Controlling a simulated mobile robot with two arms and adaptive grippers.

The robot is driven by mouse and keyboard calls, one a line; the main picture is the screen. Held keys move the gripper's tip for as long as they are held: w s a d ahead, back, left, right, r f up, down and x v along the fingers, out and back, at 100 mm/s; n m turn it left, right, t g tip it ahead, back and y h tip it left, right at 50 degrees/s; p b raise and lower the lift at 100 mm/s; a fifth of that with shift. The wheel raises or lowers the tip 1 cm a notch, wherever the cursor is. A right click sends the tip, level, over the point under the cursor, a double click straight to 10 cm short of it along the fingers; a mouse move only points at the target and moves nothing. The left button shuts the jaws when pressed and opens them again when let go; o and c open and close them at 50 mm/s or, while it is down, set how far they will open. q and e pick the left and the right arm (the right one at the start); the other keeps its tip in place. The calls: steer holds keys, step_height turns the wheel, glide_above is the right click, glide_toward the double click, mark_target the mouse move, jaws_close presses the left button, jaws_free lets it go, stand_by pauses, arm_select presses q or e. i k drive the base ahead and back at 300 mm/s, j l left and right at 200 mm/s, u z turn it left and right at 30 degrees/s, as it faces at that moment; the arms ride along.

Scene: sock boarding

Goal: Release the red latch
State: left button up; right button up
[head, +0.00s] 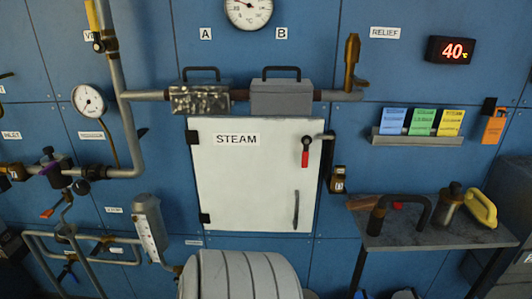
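The red latch (305,157) is at the upper right of a white door marked STEAM (245,185). Its red handle hangs down from a dark pivot, and a metal piece runs right from the pivot to the door's edge. The door looks closed against the blue wall. A grey vertical pull handle (296,210) is at the door's lower right, and hinges show on its left edge. Neither of my grippers is in view.
Pipes and a gauge (89,100) are on the left. Two grey boxes on a pipe (281,97) sit above the door. A side table (435,237) with tools stands at right. A grey ribbed rounded body (240,277) is below the door. The space before the latch looks clear.

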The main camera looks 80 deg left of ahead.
mark_target(306, 141)
steer(key=u, duration=1.95)
